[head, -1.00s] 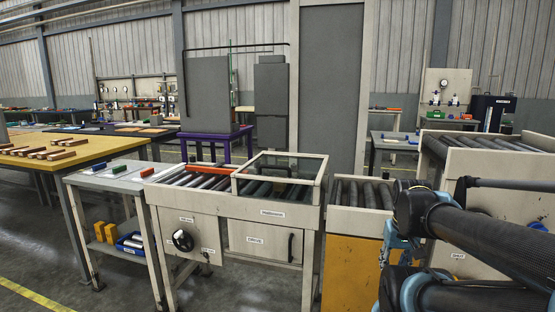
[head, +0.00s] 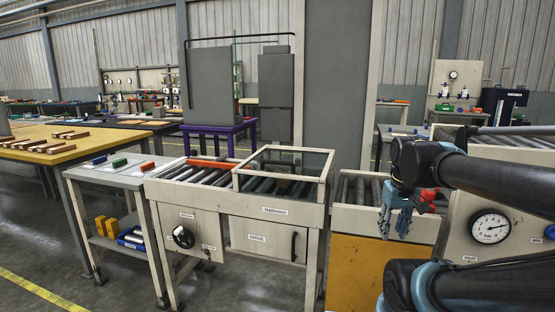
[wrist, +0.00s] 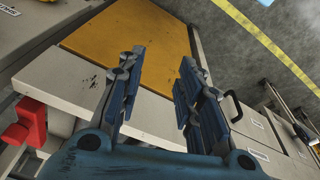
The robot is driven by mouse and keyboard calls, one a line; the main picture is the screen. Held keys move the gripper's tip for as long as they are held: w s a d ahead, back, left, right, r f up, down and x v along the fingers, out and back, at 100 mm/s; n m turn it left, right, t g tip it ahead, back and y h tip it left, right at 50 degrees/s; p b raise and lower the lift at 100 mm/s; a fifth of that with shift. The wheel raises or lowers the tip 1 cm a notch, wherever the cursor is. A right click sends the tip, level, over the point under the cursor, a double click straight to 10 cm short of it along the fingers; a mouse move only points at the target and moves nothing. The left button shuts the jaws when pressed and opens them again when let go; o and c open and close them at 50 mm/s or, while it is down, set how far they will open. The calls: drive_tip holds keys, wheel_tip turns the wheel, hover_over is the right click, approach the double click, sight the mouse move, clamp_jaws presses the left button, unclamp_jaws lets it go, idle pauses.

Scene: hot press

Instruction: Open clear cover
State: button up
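The clear cover (head: 328,164) is a see-through box with a cream frame. It lies closed over the right part of the roller conveyor (head: 205,195), left of my gripper. My gripper (head: 393,233) hangs pointing down in front of the rollers of the right-hand section, apart from the cover. In the wrist view my gripper (wrist: 158,65) has its two blue fingers spread with nothing between them. The cover is not clearly seen in the wrist view.
A yellow panel (head: 365,270) stands below my gripper. A pressure gauge (head: 490,228) is on the cream machine at right. A side table (head: 110,177) with small coloured blocks adjoins the conveyor's left end. Open floor (head: 245,285) lies in front.

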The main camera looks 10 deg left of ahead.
drive_tip(key=w+a+r+n, duration=0.4)
drive_tip(key=w+a+r, duration=0.3)
drive_tip(key=r, duration=0.3)
wheel_tip(320, 180, up, 20)
drive_tip(key=n, duration=1)
hover_over(288, 164)
drive_tip(key=s+a, duration=0.3)
drive_tip(key=a, duration=0.2)
drive_tip(key=shift+n, duration=0.3)
drive_tip(key=w+f, duration=0.1)
drive_tip(key=f, duration=0.4)
drive_tip(key=w+f, duration=0.1)
drive_tip(key=f, duration=0.5)
drive_tip(key=w+f, duration=0.1)
drive_tip(key=f, duration=0.4)
drive_tip(key=shift+w+d+f, duration=0.2)
drive_tip(key=shift+w+f, duration=0.15)
drive_tip(key=shift+f, duration=0.05)
drive_tip(key=shift+c, duration=0.5)
clamp_jaws()
